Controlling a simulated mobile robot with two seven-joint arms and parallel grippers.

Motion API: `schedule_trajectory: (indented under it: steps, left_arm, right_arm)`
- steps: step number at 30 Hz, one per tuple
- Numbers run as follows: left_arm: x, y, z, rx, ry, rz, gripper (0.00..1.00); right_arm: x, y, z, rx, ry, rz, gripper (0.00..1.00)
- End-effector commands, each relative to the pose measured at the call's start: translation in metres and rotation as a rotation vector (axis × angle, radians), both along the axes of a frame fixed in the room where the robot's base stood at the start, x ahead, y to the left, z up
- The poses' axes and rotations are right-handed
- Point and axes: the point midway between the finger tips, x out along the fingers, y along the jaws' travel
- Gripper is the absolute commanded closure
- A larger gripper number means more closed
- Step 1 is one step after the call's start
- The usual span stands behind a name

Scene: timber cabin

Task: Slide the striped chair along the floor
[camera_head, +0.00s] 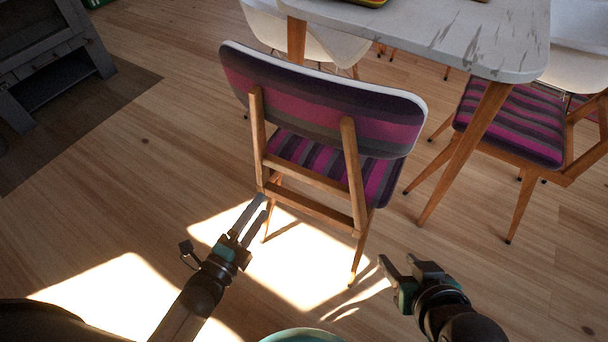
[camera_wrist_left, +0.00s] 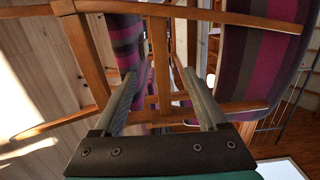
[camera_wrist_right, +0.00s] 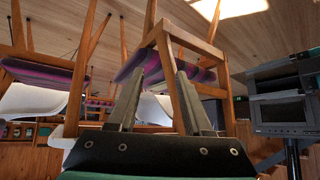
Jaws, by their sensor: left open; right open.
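The striped chair (camera_head: 320,98) stands upright on the wooden floor, its purple and grey backrest towards me and its seat partly under the table. Its wooden frame and striped cloth also fill the left wrist view (camera_wrist_left: 265,50). My left gripper (camera_head: 264,204) is open beside the lower left of the chair's back frame; a wooden post shows between its fingers in the left wrist view, and I cannot tell whether they touch it. My right gripper (camera_head: 397,262) is open and empty, right of the chair's near right leg and apart from it.
A white worn table (camera_head: 430,35) stands behind the chair. Another striped chair (camera_head: 515,125) is at its right, and a white chair (camera_head: 300,35) behind left. A dark grey cabinet (camera_head: 50,45) stands upper left. The floor left of the chair is clear, with sunlit patches.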

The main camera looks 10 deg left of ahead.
Motion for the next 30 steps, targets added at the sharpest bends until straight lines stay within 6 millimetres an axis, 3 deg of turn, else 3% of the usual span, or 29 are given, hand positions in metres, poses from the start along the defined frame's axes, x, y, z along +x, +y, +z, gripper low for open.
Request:
schedule_trajectory:
  steps: [15, 21, 30]
  left_arm:
    - [0.084, -0.023, 0.0, -0.002, -0.004, -0.001, 0.25]
    - [0.109, -0.029, -0.001, -0.002, -0.001, 0.0, 0.25]
    - [0.129, -0.035, -0.001, -0.002, 0.001, 0.0, 0.25]
  right_arm:
    - [0.018, 0.042, 0.005, 0.17, -0.318, 0.038, 0.5]
    - [0.019, 0.054, 0.013, 0.241, -0.436, 0.04, 0.5]
    - [0.016, 0.063, 0.023, 0.312, -0.553, 0.035, 0.5]
